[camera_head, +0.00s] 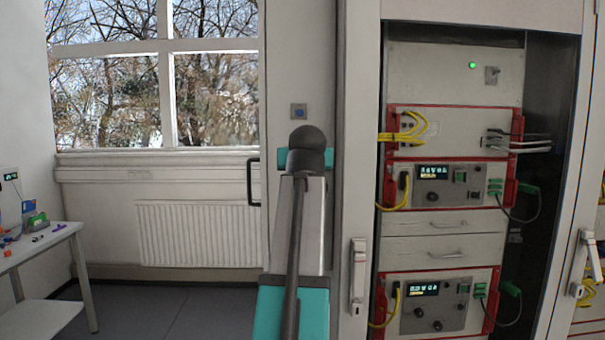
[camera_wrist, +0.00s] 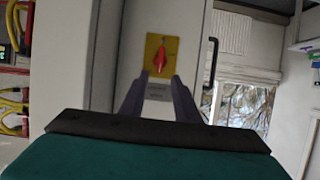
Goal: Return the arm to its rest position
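My arm (camera_head: 300,230) rises in the middle of the head view, in front of the grey panel left of the open cabinet. The gripper itself is hidden there. In the wrist view, my gripper (camera_wrist: 159,76) has its two fingers apart with nothing between them. Beyond the fingertips, a red rotary switch (camera_wrist: 160,58) sits on a yellow plate (camera_wrist: 151,44) on a pale panel. The fingers look apart from the switch, but the exact distance is hard to tell. The wrist picture looks upside down.
The open cabinet (camera_head: 454,225) on the right holds rack units with yellow and green cables; its door handle (camera_head: 358,275) sticks out. A black handle (camera_head: 254,182) is left of my arm. A small table (camera_head: 45,243) with small items stands far left. Floor (camera_head: 180,305) before the radiator is clear.

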